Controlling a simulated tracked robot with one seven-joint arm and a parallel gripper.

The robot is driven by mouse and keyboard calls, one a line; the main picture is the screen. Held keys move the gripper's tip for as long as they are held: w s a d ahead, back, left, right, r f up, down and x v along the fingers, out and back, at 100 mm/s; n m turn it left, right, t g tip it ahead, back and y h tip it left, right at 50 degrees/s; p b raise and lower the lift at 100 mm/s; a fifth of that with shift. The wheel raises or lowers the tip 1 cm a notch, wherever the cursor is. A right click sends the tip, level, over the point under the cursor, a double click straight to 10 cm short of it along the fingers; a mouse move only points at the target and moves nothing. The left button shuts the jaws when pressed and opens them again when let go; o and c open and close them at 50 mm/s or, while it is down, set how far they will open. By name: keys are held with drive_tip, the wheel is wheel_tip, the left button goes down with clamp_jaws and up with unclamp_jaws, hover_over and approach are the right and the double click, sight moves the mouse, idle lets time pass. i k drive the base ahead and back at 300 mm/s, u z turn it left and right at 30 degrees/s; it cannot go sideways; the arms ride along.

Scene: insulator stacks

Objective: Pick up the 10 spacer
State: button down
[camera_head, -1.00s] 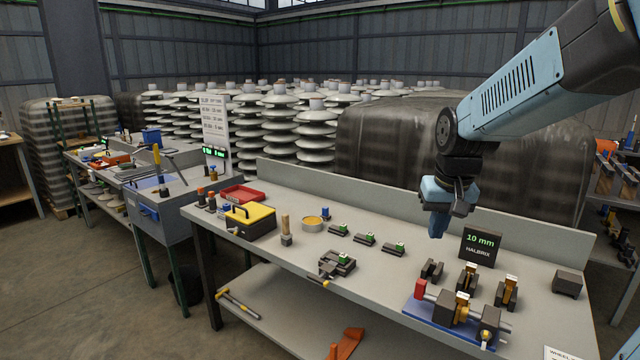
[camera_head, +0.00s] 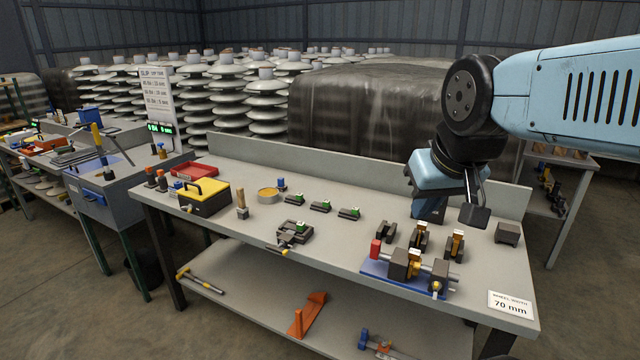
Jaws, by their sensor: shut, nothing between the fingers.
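My gripper (camera_head: 430,212) hangs above the right part of the bench, shut and empty. Three dark blocks with green tops (camera_head: 296,198) (camera_head: 321,206) (camera_head: 349,213) lie in a row at mid-bench. Three dark pieces, two with gold-coloured parts, (camera_head: 388,233) (camera_head: 418,241) (camera_head: 455,245) stand below my gripper in the picture. No number is readable on any of them, so I cannot tell which is the 10 spacer. The 10 mm sign cannot be read now; my gripper is in front of that area.
A fixture (camera_head: 406,265) with a red end sits on a blue plate at the front. A dark block (camera_head: 508,233) stands at the right end, above a 70 mm label (camera_head: 511,305). A yellow-topped box (camera_head: 204,195) and red tray (camera_head: 193,170) are at left. A low wall backs the bench.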

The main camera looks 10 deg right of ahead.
sight(414, 255)
drive_tip(key=u, duration=0.15)
drive_tip(key=k, duration=1.55)
drive_tip(key=z, duration=0.7)
drive_tip(key=i, duration=1)
